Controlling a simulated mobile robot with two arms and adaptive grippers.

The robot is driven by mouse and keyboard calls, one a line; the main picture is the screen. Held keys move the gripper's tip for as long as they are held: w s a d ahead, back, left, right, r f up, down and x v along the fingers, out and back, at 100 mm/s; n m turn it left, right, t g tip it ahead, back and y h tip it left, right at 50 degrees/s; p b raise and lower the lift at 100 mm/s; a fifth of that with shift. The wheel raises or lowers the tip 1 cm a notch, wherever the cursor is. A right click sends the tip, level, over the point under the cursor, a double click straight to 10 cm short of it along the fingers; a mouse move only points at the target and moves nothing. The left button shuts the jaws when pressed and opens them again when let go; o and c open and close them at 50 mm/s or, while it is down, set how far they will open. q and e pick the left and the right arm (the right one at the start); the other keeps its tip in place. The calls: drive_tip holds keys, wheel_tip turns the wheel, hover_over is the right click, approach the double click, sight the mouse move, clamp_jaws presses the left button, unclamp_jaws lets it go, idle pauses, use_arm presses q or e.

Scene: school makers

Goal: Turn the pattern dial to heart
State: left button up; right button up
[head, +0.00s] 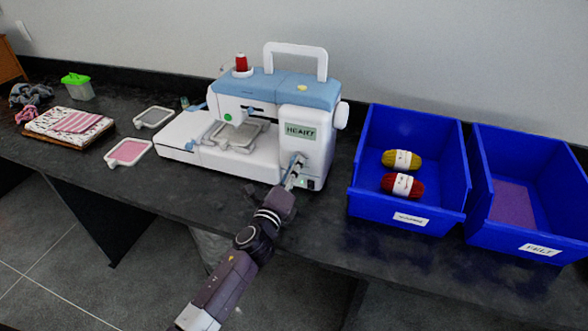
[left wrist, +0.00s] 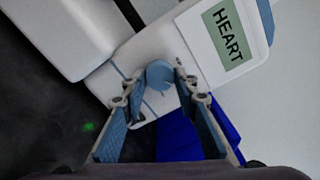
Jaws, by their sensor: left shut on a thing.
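The white and blue sewing machine (head: 250,110) stands on the dark counter. Its small display (head: 300,131) reads HEART, and the same word shows on the display in the left wrist view (left wrist: 229,33). The pattern dial (left wrist: 160,74) is a round blue knob on the machine's front below the display. My left gripper (head: 293,174) reaches up to it from the front. In the left wrist view its two fingers (left wrist: 158,90) stand on either side of the dial, shut on it. In the head view the gripper mostly hides the dial. My right gripper is not in view.
A blue bin (head: 410,214) with yellow and red yarn stands right of the machine, beside another blue bin labelled FELT (head: 530,245). Left are embroidery hoops (head: 128,151), folded cloth (head: 72,122) and a green-lidded box (head: 77,88). The counter's front strip is mostly clear.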

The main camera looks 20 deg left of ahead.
use_arm(q)
drive_tip(key=o, duration=1.2)
drive_tip(key=shift+c, duration=0.2)
drive_tip(key=s, duration=1.2)
drive_tip(key=shift+a, duration=0.2)
